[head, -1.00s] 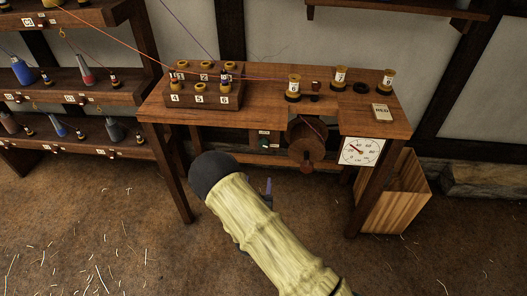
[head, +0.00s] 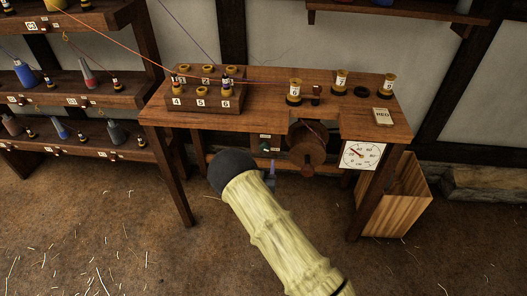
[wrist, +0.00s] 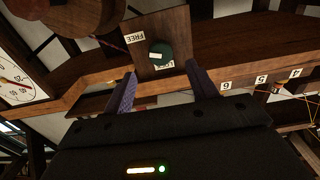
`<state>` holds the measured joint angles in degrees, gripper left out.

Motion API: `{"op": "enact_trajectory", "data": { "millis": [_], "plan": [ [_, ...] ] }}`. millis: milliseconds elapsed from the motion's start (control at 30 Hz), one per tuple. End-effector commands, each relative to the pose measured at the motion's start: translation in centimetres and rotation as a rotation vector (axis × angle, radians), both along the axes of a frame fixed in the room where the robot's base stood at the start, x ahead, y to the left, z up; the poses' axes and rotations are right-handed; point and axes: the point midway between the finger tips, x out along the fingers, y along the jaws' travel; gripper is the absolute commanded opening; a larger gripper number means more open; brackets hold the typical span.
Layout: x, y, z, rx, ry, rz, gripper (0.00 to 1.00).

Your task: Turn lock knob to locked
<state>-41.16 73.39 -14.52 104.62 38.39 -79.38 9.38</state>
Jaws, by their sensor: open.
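The lock knob (wrist: 161,54) is a dark green round knob on a wooden plate (wrist: 170,25) under the bench. A FREE label sits above it in the wrist view, and another small label is partly hidden by the knob. In the head view the knob (head: 265,147) shows small below the bench front. My gripper (wrist: 160,80) is open and empty, its two fingers on either side of the knob's line, apparently short of it. In the head view my arm mostly hides the gripper (head: 270,178).
The bench (head: 250,120) carries a numbered spool block (head: 204,101) and several spools. A wooden reel (head: 306,148) and a dial (head: 362,155) are right of the knob. A wooden bin (head: 397,200) stands at right. Shelves with spools are at left.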

Motion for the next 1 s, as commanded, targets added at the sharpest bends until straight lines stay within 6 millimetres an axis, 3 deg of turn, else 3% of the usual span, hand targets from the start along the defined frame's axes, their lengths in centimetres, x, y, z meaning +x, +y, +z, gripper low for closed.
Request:
{"op": "enact_trajectory", "data": {
  "millis": [400, 800, 833, 1000],
  "plan": [
    [6.6, -0.3, 0.0, -0.001, -0.002, 0.000, 0.58],
    [7.6, -0.3, 0.0, -0.001, 0.000, 0.001, 0.58],
    [7.5, -0.3, 0.0, -0.001, 0.000, 0.001, 0.56],
    [7.5, -0.2, 0.0, -0.001, 0.000, 0.001, 0.23]
  ]
}}
